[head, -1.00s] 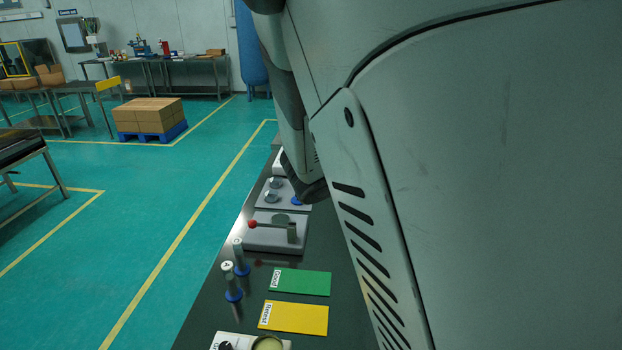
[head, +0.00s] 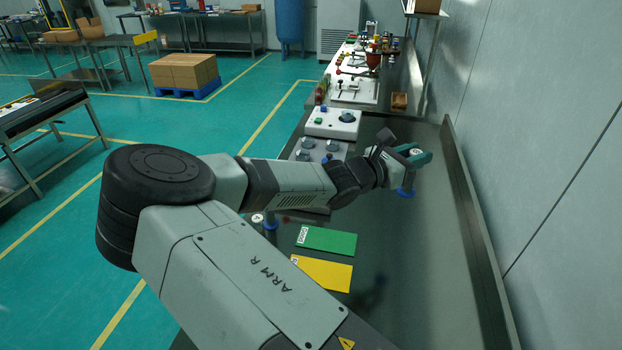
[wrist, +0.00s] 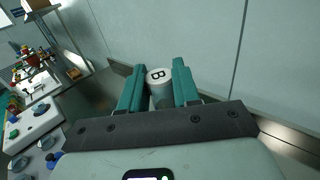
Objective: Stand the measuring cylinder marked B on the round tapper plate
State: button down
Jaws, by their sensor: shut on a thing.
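The measuring cylinder marked B (wrist: 159,76) is held between the two teal fingers of my gripper (wrist: 157,88) in the wrist view, its marked top facing the camera. In the head view my gripper (head: 413,156) is at the right, over the dark bench. The cylinder's blue foot (head: 405,192) hangs below the fingers, seemingly above the bench top. The round tapper plate cannot be made out for sure; my arm hides much of the bench's left side.
Another cylinder's white top (head: 257,218) shows behind my arm. A green card (head: 326,240) and a yellow card (head: 322,274) lie on the bench. A grey box with knobs (head: 307,146) and a white box (head: 332,123) stand farther back. A raised edge (head: 470,210) runs along the right; bench beside it is clear.

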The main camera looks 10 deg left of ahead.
jog(key=w+a+f+n+t+y, duration=0.45)
jog(key=w+a+f+y, duration=0.2)
jog(key=w, duration=0.35)
jog(key=w+a+r+n+y, duration=0.1)
jog(key=w+a+n+y, duration=0.35)
jog(key=a+y, duration=0.45)
jog(key=w+a+r+n+y, duration=0.1)
jog(key=w+a+n+y, duration=0.2)
jog(key=a+n+y, duration=0.6)
notch_tip(320, 180, down, 10)
jog(key=a+m+g+h, duration=0.1)
jog(key=a+m+h, duration=0.1)
jog(key=a, duration=0.1)
jog(key=shift+r, duration=0.15)
jog(key=shift+w, duration=0.1)
jog(key=c, duration=0.8)
grip_release()
